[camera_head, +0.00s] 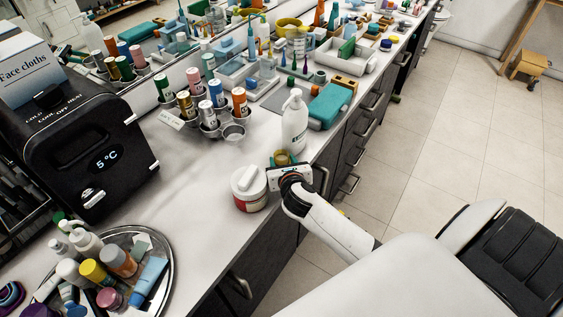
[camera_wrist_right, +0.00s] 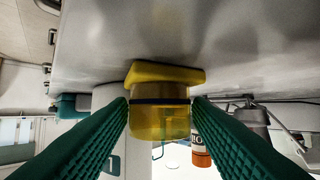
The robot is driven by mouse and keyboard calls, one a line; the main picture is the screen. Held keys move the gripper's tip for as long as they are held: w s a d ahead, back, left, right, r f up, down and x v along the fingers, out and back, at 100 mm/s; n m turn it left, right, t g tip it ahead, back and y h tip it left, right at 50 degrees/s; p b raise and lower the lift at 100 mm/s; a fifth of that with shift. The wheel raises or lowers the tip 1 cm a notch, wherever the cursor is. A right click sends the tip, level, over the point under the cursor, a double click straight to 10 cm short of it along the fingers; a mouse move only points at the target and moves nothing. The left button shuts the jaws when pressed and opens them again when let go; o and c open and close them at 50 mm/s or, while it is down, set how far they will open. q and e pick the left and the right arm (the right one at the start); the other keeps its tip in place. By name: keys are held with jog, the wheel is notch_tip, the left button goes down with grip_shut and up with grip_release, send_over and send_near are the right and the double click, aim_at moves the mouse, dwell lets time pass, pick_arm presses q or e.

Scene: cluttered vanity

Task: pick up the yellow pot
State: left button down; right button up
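The yellow pot (camera_wrist_right: 160,115) shows in the right wrist view, which is upside down; it has a see-through yellow body, a dark band and a wider yellow end near the counter surface. The green fingers of my right gripper (camera_wrist_right: 161,104) stand one on each side of it, tips very close to its sides; firm contact is not visible. In the head view my right gripper (camera_head: 282,171) is low at the counter's front edge, and the yellow pot (camera_head: 282,157) is partly hidden behind it. My left gripper is not in view.
A white-lidded jar (camera_head: 249,188) stands close to the left of my right gripper, and a white pump bottle (camera_head: 294,122) stands just behind. A cup rack (camera_head: 209,124), a black towel warmer (camera_head: 84,145) and a round tray (camera_head: 168,270) of bottles are further left. The counter's middle is clear.

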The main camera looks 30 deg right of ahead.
aim_at(284, 156)
jog(key=c, duration=0.7)
jog(key=shift+o, duration=0.2)
jog(key=shift+r, duration=0.45)
jog(key=shift+s+a+r, duration=0.1)
jog(key=shift+s+r, duration=0.1)
jog(key=shift+r, duration=0.45)
jog(key=shift+s+a+r, duration=0.1)
jog(key=shift+s+r, duration=0.05)
jog(key=shift+r, duration=0.45)
jog(key=s+a+b, duration=0.1)
jog(key=s+a, duration=0.1)
jog(key=s, duration=0.3)
jog(key=s+a+b, duration=0.1)
jog(key=s+a, duration=0.1)
jog(key=s, duration=0.3)
jog(key=s+a+b, duration=0.1)
jog(key=s+a, duration=0.1)
jog(key=s, duration=0.4)
jog(key=shift+a, duration=0.1)
jog(key=shift+s, duration=0.1)
